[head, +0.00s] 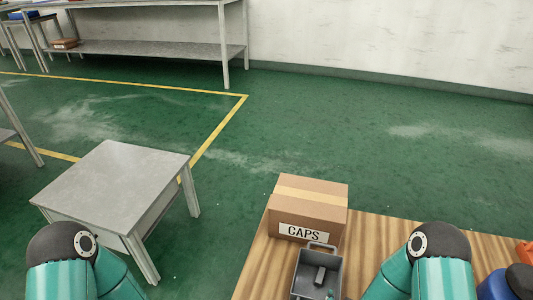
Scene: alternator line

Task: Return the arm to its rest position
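My two arms show only as teal links with dark rounded joints at the bottom of the head view, one at the left and one at the right. Neither gripper is in the picture, so whether they are open or shut is hidden. The left arm's joint is in front of the near side of a small grey table (115,178). The right arm's joint is over the wooden tabletop (374,232).
On the wooden tabletop are a cardboard box marked CAPS (309,207), a grey bin (306,278), a blue and black object (507,284) and an orange thing (525,250). A long grey bench (150,48) stands by the wall. Green floor between is clear.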

